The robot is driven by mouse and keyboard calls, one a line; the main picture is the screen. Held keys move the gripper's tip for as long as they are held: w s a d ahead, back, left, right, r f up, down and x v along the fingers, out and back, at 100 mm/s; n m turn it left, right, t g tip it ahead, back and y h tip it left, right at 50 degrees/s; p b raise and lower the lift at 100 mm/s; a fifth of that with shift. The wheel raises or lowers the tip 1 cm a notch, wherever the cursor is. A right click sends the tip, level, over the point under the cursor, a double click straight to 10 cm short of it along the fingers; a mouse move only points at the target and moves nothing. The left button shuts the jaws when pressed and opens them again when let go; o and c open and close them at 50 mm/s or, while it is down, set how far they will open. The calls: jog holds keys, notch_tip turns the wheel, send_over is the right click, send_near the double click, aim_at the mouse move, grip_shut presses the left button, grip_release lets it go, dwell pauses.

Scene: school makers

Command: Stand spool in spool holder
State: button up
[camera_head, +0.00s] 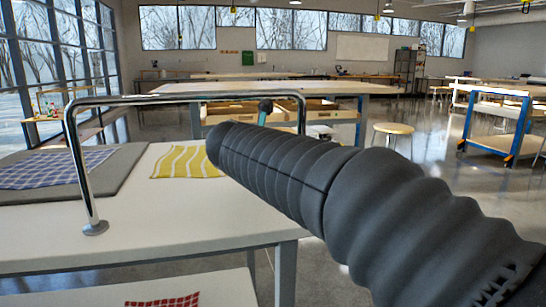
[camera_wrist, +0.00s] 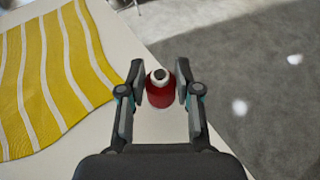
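A red spool (camera_wrist: 160,94) with a white top and a dark centre shows in the wrist view near the edge of the white table. My gripper (camera_wrist: 160,70) has its two fingers on either side of the spool. The fingers are apart, with a narrow gap visible between each finger and the spool. I cannot tell how high the fingertips are above the table. In the head view my arm hides the spool and most of the gripper; a small dark and teal part of my gripper (camera_head: 265,110) shows past the arm's end. I cannot make out a spool holder in either view.
A chrome rail (camera_head: 180,98) arches over the white table (camera_head: 190,215). A yellow striped cloth (camera_head: 188,162) lies flat there, and a blue checked cloth (camera_head: 50,168) lies on a grey mat (camera_head: 125,165). A red checked cloth (camera_head: 165,301) is on the lower shelf. A stool (camera_head: 393,129) stands beyond.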

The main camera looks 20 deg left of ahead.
jog(key=o, duration=0.3)
jog(key=shift+f+b, duration=0.1)
jog(key=shift+b, duration=0.3)
